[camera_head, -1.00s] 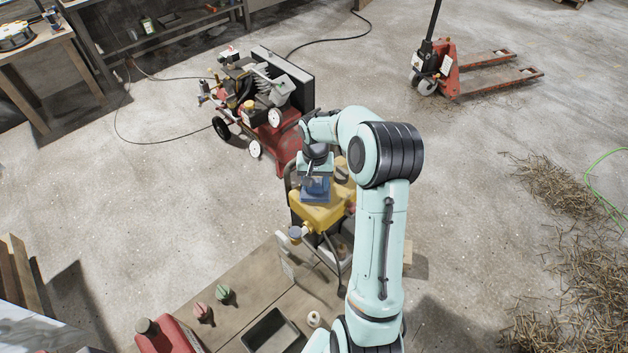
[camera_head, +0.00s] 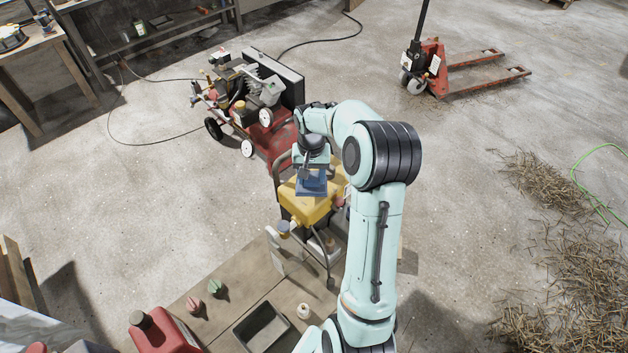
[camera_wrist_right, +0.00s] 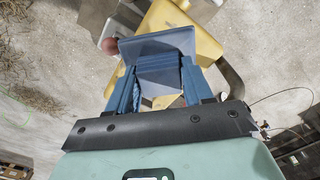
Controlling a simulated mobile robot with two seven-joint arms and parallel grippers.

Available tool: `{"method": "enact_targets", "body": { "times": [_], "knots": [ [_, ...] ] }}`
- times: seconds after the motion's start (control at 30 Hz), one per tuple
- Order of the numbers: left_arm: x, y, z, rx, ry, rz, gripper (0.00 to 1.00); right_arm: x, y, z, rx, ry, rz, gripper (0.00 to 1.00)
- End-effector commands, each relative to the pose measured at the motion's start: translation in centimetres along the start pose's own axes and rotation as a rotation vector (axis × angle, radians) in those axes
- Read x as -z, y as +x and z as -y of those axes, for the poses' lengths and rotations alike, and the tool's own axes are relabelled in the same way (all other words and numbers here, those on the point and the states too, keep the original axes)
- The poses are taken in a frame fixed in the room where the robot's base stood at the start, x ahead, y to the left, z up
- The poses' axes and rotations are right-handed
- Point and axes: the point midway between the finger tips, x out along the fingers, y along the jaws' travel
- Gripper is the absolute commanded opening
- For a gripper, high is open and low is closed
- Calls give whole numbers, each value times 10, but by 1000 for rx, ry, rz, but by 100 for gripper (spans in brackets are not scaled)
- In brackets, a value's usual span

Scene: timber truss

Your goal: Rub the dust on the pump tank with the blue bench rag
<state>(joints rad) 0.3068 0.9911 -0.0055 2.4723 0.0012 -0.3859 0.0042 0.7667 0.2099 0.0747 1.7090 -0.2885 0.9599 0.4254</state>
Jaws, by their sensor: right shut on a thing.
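The yellow pump tank (camera_head: 312,208) stands at the far end of the low wooden platform, in a metal frame. My right gripper (camera_head: 312,176) is over its top, pointing down, shut on the blue bench rag (camera_head: 311,188). The rag is at the tank's upper face; whether it presses on it I cannot tell. In the right wrist view the rag (camera_wrist_right: 162,45) spans the fingertips, with the yellow tank (camera_wrist_right: 205,45) behind it. I cannot make out the dust; rag and gripper cover part of the top. My left gripper is not in view.
A red compressor (camera_head: 281,138) stands just behind the tank. On the platform (camera_head: 222,278) are a red canister (camera_head: 165,335), a dark tray (camera_head: 262,328) and small bottles. An orange pallet truck (camera_head: 437,70) and straw (camera_head: 565,270) lie right, with clear floor between.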

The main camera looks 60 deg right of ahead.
Motion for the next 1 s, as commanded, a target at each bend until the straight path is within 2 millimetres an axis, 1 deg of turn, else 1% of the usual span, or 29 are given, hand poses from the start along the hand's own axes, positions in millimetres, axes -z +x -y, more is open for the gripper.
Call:
{"method": "enact_targets", "body": {
  "times": [0.3,0.4,0.77,0.87,0.97,1.0],
  "knots": [
    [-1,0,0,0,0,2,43,-4,-27,0,-1,-2,-1,22],
    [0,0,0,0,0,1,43,-6,-32,0,-1,-2,0,22],
    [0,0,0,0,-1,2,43,-6,-33,0,-2,-5,1,22],
    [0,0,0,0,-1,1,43,-8,-30,12,-1,-38,5,22],
    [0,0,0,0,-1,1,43,-15,-22,41,2,-119,14,22],
    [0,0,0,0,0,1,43,-19,-18,57,2,-166,17,22]
  ]
}}
